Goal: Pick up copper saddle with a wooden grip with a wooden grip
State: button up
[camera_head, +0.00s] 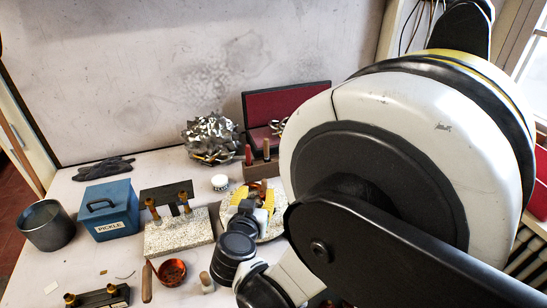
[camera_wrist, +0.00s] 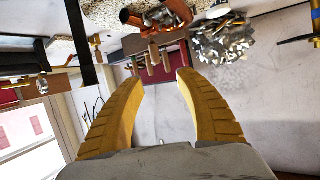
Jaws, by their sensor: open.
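A copper-coloured cup-like piece (camera_head: 172,272) lies at the front of the table, with a wooden grip (camera_head: 147,282) close to its left side. Another copper-coloured piece (camera_head: 256,186) shows beyond my fingertips, largely hidden by them. In the wrist view copper-coloured parts (camera_wrist: 130,17) lie beyond the fingertips, near the top edge. I cannot tell for sure which of these is the copper saddle. My gripper (camera_head: 254,197) is open above the speckled slab, its yellow fingers spread. In the wrist view my gripper (camera_wrist: 160,78) has nothing between its fingers.
A blue PICKLE box (camera_head: 108,210) and a grey metal can (camera_head: 47,226) stand at left. A speckled block (camera_head: 178,234) is left of my gripper. Crumpled metal (camera_head: 210,138), a red-lined case (camera_head: 287,102) and a wooden tool holder (camera_head: 262,167) stand behind. My arm hides the right side.

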aim_at(264, 187)
jog(key=f, duration=0.2)
jog(key=shift+w+d+f+g, duration=0.2)
jog(key=shift+d+f+g, duration=0.05)
jog(key=shift+f+g, duration=0.15)
jog(key=b+x, duration=0.1)
jog(key=x, duration=0.2)
jog(key=shift+w+f, duration=0.1)
jog(key=shift+w, duration=0.3)
jog(key=b+x, duration=0.2)
jog(key=x, duration=0.3)
jog(key=shift+w+d, duration=0.2)
jog(key=shift+w, duration=0.15)
grip_shut()
